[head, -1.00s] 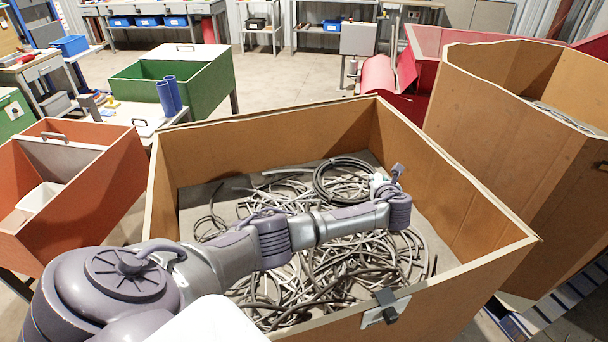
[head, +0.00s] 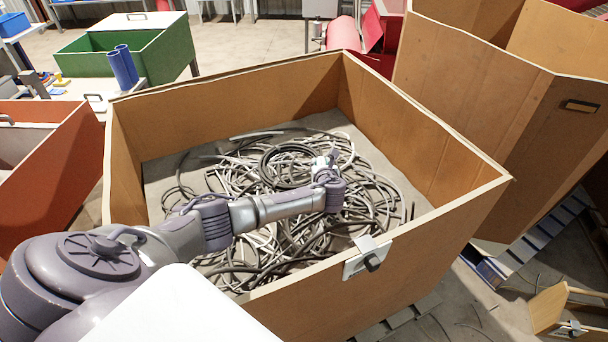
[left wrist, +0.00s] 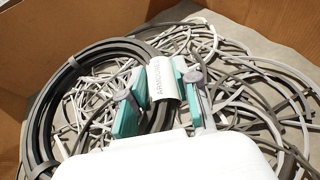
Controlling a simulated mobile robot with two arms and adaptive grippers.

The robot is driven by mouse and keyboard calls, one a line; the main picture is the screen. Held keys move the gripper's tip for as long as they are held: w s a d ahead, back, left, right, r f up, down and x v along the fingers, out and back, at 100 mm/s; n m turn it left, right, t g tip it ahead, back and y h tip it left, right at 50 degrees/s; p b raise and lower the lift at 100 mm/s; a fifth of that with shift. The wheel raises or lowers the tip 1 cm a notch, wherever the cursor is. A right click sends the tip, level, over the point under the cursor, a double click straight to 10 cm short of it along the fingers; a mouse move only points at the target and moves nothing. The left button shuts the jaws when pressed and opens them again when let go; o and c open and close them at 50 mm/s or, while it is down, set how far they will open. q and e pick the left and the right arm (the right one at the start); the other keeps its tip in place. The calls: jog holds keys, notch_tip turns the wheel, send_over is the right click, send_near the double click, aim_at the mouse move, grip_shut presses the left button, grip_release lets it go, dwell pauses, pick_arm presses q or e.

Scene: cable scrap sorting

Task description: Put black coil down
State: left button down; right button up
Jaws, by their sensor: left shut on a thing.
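The black coil (head: 266,158) is a ring of thick dark cable inside the large brown box, at or just above the pile of grey scrap. I cannot tell how much of its weight rests on the pile. In the left wrist view the coil (left wrist: 48,100) fills the left side, with a white printed label (left wrist: 162,80) wrapped around it. My left gripper (head: 328,163) reaches into the box and is shut on the coil. Its teal pads (left wrist: 157,97) sit on both sides of the labelled part. My right gripper is in neither view.
The brown box (head: 440,215) has high walls around the scrap cables (head: 300,240). A second brown box (head: 490,90) stands to the right. An orange bin (head: 60,165) and a green bin (head: 165,50) stand to the left. Bare box floor shows at the pile's edges.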

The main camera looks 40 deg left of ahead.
pick_arm(q)
jog(key=s+a+f, duration=0.2)
jog(key=a+f, duration=0.1)
jog(key=f, duration=0.3)
jog(key=shift+s+f+b, duration=0.25)
jog(key=shift+s+b, duration=0.05)
jog(key=shift+f, duration=0.1)
jog(key=shift+f+b, duration=0.5)
jog(key=c, duration=0.8)
grip_release()
jog(key=shift+c, duration=0.2)
